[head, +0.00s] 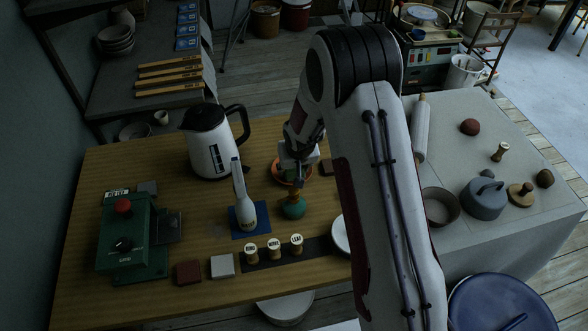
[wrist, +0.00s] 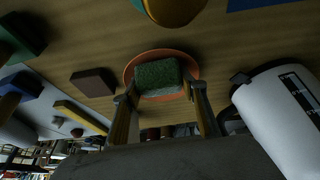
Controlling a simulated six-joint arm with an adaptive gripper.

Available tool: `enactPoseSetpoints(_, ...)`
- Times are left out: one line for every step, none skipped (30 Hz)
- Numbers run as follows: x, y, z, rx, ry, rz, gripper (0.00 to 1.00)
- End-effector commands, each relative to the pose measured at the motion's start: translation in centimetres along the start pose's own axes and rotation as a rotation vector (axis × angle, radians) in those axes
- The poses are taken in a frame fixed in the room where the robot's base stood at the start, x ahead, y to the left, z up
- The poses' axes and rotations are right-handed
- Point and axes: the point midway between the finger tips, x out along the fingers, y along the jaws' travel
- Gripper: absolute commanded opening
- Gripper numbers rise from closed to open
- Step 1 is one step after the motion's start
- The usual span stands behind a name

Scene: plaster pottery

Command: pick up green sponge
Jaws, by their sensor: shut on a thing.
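The green sponge (wrist: 158,74) is a dark green block with a paler side, seen in the wrist view against an orange dish (wrist: 129,72). My gripper (wrist: 160,92) has one finger on each side of the sponge and is shut on it. I cannot tell whether the sponge touches the dish or is just clear of it. In the head view my gripper (head: 298,160) is over the orange dish (head: 279,176) at mid-table, and it hides the sponge.
A green, gold-topped object (head: 293,208) stands just in front of the dish. A white bottle (head: 244,208) on a blue pad and a white kettle (head: 210,148) stand to the left. Labelled stamps (head: 273,248) line the front, beside a green machine (head: 130,240).

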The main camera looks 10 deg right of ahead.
Motion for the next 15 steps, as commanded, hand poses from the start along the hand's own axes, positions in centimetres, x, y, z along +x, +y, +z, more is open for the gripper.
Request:
enactPoseSetpoints(-0.1,0.0,-0.1,0.000,0.001,0.000,0.29)
enactPoseSetpoints(-0.2,0.0,-0.1,0.000,0.001,0.000,0.29)
enactPoseSetpoints(-0.3,0.0,-0.1,0.000,0.001,0.000,0.29)
enactPoseSetpoints(-0.4,0.0,-0.2,0.000,0.001,0.001,0.29)
enactPoseSetpoints(-0.5,0.0,-0.3,-0.001,0.001,0.001,0.29)
enactPoseSetpoints(-0.8,0.0,-0.4,-0.001,0.002,0.001,0.29)
enactPoseSetpoints(-0.9,0.0,-0.5,0.000,0.002,0.001,0.29)
enactPoseSetpoints(-1.1,0.0,-0.6,0.001,0.002,0.001,0.29)
enactPoseSetpoints(-1.4,0.0,-0.7,0.000,0.003,0.001,0.29)
enactPoseSetpoints(-1.7,0.0,-0.8,0.000,0.003,0.001,0.29)
enactPoseSetpoints(-2.0,0.0,-0.9,0.000,0.003,0.001,0.29)
enactPoseSetpoints(-2.4,0.0,-1.1,0.001,0.003,0.000,0.29)
enactPoseSetpoints(-2.8,0.0,-1.2,-0.001,0.003,0.000,0.29)
enactPoseSetpoints(-3.1,0.1,-1.4,0.000,0.004,0.001,0.29)
enactPoseSetpoints(-3.6,0.1,-1.6,0.001,0.004,0.001,0.29)
